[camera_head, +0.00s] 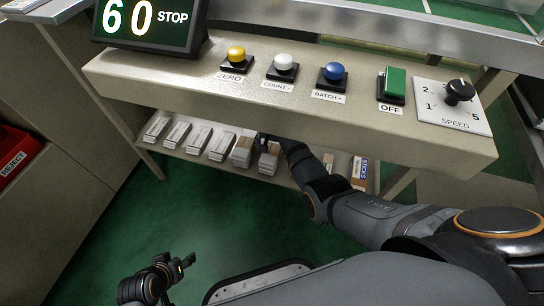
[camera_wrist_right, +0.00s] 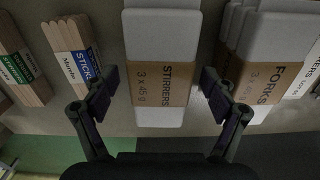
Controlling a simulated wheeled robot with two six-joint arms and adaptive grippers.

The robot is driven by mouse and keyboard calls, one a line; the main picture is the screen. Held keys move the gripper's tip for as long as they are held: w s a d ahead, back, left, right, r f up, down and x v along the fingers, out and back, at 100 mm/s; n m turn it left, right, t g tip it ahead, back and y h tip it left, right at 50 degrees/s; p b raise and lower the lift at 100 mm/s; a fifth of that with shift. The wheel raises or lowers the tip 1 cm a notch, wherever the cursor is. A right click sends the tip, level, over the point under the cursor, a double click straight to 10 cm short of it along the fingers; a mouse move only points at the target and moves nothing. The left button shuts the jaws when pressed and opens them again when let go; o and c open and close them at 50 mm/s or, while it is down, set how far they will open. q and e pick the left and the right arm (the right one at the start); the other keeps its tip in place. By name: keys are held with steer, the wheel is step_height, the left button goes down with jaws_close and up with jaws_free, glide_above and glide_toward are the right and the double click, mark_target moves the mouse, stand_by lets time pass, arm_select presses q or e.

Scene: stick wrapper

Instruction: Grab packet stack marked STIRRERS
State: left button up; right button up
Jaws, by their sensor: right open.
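The packet stack marked STIRRERS (camera_wrist_right: 160,118) is white with a brown paper band. It lies on the lower shelf and fills the middle of the right wrist view. In the head view the stack (camera_head: 268,163) sits partly behind my right gripper (camera_head: 264,141). My right gripper (camera_wrist_right: 159,82) is open, with one finger on each side of the stack and visible gaps between. Whether the fingers are down at its height is unclear. My left gripper (camera_head: 187,262) is low above the green floor, away from the shelf; its jaw opening is too small to judge.
A FORKS stack (camera_wrist_right: 258,65) stands close on one side, and a banded STICKS bundle (camera_wrist_right: 75,50) on the other. Several white packets (camera_head: 198,138) line the shelf further left. The panel with buttons (camera_head: 300,105) overhangs the shelf. A red REJECT bin (camera_head: 14,160) is at left.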

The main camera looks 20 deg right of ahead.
mark_target(272, 149)
steer(key=shift+r, duration=0.1)
steer(key=shift+c, duration=0.4)
steer(key=c, duration=1.3)
step_height(272, 149, up, 9)
steer(key=p, duration=0.4)
arm_select(q)
steer(key=shift+s+a+r+g+y+p, duration=0.1)
steer(key=shift+s+a+r+g+y, duration=0.25)
steer(key=shift+r, duration=0.5)
steer(key=shift+s+a+r+g+p, duration=0.1)
steer(key=shift+a+r+g, duration=0.3)
steer(key=shift+r, duration=0.5)
steer(key=shift+s+a+r+g+y+p, duration=0.1)
steer(key=shift+s+a+r+g+y, duration=0.1)
steer(key=shift+r+g, duration=0.5)
arm_select(e)
steer(key=shift+r, duration=0.5)
